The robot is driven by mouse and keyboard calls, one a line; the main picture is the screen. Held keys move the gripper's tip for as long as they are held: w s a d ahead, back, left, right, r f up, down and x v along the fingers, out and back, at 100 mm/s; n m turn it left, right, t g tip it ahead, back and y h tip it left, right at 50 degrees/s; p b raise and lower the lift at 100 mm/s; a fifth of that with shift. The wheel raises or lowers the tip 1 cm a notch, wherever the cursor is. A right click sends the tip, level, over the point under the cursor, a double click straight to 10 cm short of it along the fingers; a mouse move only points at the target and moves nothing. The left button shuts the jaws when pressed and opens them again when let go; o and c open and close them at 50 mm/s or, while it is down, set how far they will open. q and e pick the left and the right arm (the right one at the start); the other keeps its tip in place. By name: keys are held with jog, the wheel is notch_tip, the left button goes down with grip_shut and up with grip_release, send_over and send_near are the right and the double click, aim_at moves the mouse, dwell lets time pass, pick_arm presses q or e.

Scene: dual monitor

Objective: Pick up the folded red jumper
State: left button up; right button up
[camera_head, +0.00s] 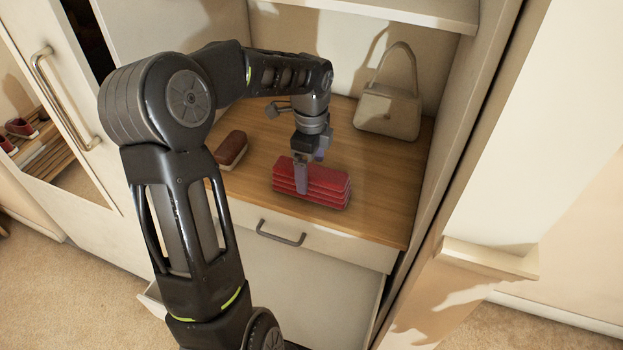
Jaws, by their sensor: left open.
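The folded red jumper (327,184) lies as a flat layered stack on the wooden shelf top, near its front edge. My left gripper (304,178) points down at the jumper, with one finger in front of its front left side. The other finger is hidden behind or above the jumper, so contact cannot be told. The gripper is open. My right gripper is not in view.
A cream handbag (389,112) stands at the back right. Below is a drawer with a dark handle (281,234). Cabinet walls enclose both sides, and a shelf (400,12) hangs above.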

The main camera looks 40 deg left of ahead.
pick_arm(q)
jog(key=shift+f, duration=0.1)
notch_tip(320, 180, down, 5)
jog(key=shift+d+f+p, duration=0.1)
jog(key=shift+p, duration=0.25)
jog(key=shift+c, duration=0.4)
jog(key=c, duration=1.7)
notch_tip(320, 180, up, 10)
jog(key=shift+r, duration=0.15)
dwell(0.4)
